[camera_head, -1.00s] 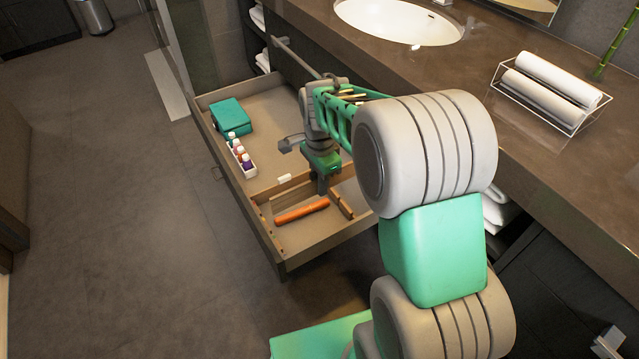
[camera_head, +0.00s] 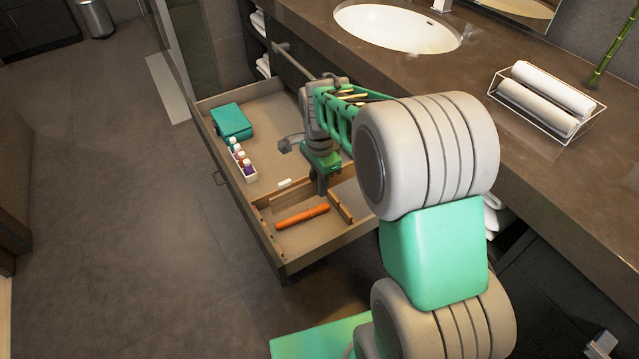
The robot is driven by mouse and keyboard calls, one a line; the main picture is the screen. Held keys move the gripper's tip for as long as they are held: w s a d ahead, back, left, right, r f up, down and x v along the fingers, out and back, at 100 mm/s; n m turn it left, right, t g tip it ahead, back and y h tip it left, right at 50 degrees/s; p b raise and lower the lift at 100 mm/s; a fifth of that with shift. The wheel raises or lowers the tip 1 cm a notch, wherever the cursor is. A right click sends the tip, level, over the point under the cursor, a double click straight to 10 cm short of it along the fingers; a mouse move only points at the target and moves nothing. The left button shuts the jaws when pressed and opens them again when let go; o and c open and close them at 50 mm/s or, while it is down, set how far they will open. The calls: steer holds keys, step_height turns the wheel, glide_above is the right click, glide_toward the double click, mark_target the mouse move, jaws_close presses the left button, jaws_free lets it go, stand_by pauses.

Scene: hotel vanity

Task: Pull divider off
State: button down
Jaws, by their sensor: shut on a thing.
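The wooden divider (camera_head: 286,192) is a thin board standing across the open drawer (camera_head: 252,236), between its large far section and small near section. My gripper (camera_head: 322,189) points down into the drawer, shut on the divider near its right end. The fingertips and the part of the divider between them are mostly hidden. The divider appears upright in the drawer; its right end is hidden by my arm.
The near section holds an orange stick (camera_head: 302,217) and a wooden piece (camera_head: 340,207). A small white item (camera_head: 285,183), a white tray of bottles (camera_head: 243,166) and a teal box (camera_head: 231,121) lie beyond the divider. The counter (camera_head: 480,90) overhangs at the right.

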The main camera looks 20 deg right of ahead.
steer(key=shift+r+p, duration=4.25)
steer(key=shift+r, duration=1.35)
steer(key=shift+r, duration=0.1)
